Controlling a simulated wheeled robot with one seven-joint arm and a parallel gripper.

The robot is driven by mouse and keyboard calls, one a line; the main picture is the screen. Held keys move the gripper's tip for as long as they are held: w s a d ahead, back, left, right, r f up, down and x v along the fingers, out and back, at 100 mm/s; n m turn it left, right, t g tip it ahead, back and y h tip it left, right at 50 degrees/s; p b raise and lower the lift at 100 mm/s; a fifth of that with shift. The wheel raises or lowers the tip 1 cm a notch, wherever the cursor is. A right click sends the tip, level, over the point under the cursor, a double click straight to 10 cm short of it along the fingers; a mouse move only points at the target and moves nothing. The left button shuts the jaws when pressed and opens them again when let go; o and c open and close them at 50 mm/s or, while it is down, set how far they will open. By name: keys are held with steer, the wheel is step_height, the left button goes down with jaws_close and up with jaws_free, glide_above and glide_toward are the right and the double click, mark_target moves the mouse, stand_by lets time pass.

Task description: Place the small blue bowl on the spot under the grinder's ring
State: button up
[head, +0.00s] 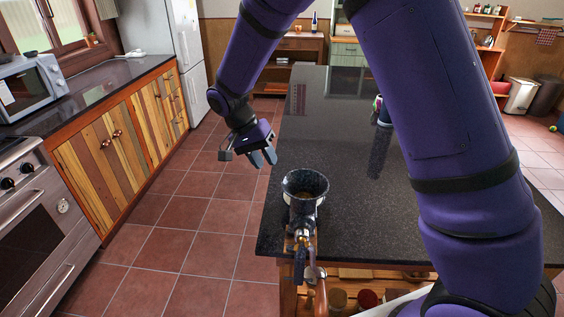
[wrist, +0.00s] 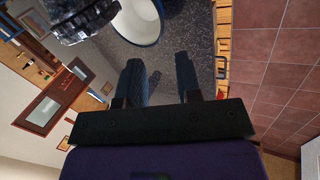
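The grinder (head: 303,228) stands at the near left corner of the dark counter, with its dark speckled hopper on top. In the wrist view, a dark rounded part of the grinder (wrist: 78,18) shows at the top left. Beside it is a round bowl (wrist: 138,24) with a pale inside and a bluish rim, cut off by the frame's top; it seems to be the small blue bowl. In the head view I cannot clearly make out the bowl near the hopper. My gripper (head: 264,158) hangs left of the counter's edge, beyond the grinder. Its fingers (wrist: 157,62) are apart with nothing between them.

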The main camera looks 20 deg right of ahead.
steer(key=s+d+r+n+t+y, duration=0.1)
steer(key=s+d+r+t+y, duration=0.1)
steer(key=s+d+r, duration=0.5)
steer(key=s+d+r+n+t+y, duration=0.15)
steer(key=s+d+r, duration=0.25)
steer(key=r, duration=0.7)
steer(key=s+d+r+n+t, duration=0.2)
steer(key=s, duration=0.6)
steer(key=s+d+r+n+t+y, duration=0.1)
steer(key=s+d+r+n+t, duration=0.1)
steer(key=s, duration=0.7)
steer(key=shift+d+r, duration=0.3)
steer(key=shift+d, duration=0.3)
steer(key=shift+a, duration=0.15)
